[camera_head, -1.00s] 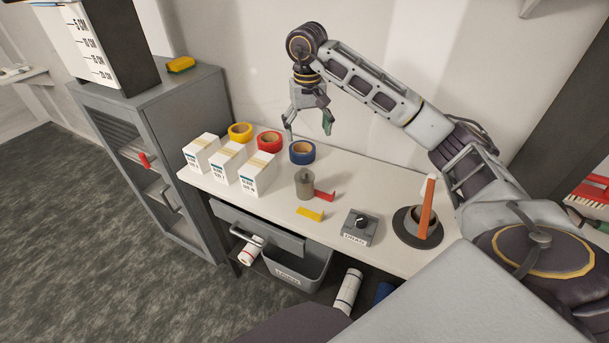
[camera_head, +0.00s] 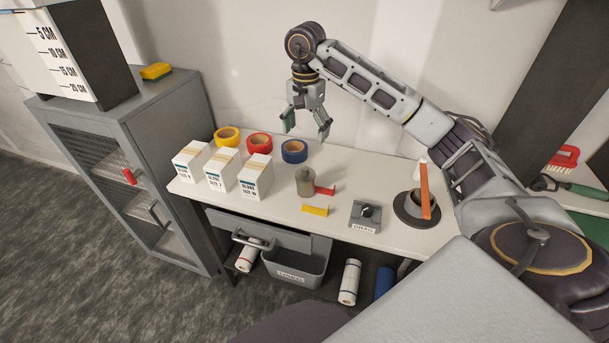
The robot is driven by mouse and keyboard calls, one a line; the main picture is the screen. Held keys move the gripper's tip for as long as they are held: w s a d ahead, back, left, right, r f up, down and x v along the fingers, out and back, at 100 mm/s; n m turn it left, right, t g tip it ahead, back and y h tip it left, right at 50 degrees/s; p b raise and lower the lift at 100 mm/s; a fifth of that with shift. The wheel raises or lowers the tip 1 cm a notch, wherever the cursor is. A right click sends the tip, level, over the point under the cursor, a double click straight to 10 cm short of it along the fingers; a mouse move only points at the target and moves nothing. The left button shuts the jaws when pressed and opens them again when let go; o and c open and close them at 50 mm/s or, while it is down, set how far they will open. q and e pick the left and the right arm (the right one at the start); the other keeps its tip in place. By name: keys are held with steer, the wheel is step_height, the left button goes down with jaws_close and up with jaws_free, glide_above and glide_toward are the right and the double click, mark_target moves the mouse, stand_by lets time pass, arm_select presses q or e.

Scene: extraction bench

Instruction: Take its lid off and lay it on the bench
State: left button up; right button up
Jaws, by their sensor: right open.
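A small grey-olive canister (camera_head: 305,184) stands upright on the white bench (camera_head: 385,234). A short knob shows on its top, which seems to be its lid, seated on it. My right gripper (camera_head: 306,128) is open and empty, pointing down above the back of the bench, in front of the wall. In the picture it is above the canister and clear of it. One of its fingers shows a green pad, now on the left. My left gripper is not in view.
A red piece (camera_head: 325,190) and a yellow piece (camera_head: 315,210) lie close to the canister. Three tape rolls and white glove boxes (camera_head: 254,176) stand to the left. A labelled grey switch box (camera_head: 365,215) and a dark round stand (camera_head: 416,209) are right. Bare bench lies between.

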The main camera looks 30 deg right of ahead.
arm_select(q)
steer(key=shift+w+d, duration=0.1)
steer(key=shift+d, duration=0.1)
arm_select(e)
steer(key=shift+s+m, duration=0.1)
steer(key=shift+m, duration=3.4)
glide_above(306, 166)
step_height(306, 166, down, 8)
steer(key=shift+f+p, duration=0.1)
steer(key=shift+p, duration=0.25)
steer(key=shift+f, duration=0.25)
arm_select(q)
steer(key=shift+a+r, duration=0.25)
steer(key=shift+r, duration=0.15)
